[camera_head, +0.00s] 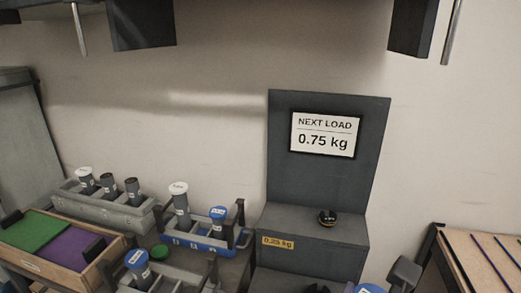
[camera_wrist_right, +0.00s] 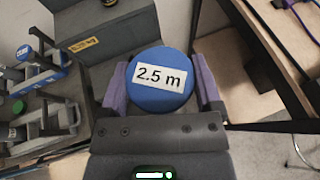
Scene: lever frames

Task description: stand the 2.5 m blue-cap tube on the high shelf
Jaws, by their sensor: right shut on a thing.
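The blue-cap tube marked 2.5 m (camera_wrist_right: 160,82) is in my right gripper (camera_wrist_right: 163,84), seen from above in the right wrist view. The purple-lined fingers press on both sides just below its cap, which hides the tube's body. In the head view, only the top of a blue cap (camera_head: 370,288) shows at the bottom edge, beside part of my right gripper (camera_head: 404,273). I cannot tell which surface is the high shelf. My left gripper is not in view.
A grey stepped stand (camera_head: 330,240) carries a small black weight (camera_head: 327,217) and a sign (camera_head: 323,134) reading 0.75 kg. Racks with capped tubes, including a blue rack (camera_head: 187,238), stand left. A wooden-topped table (camera_head: 480,262) is right. Dark blocks (camera_head: 141,25) hang above.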

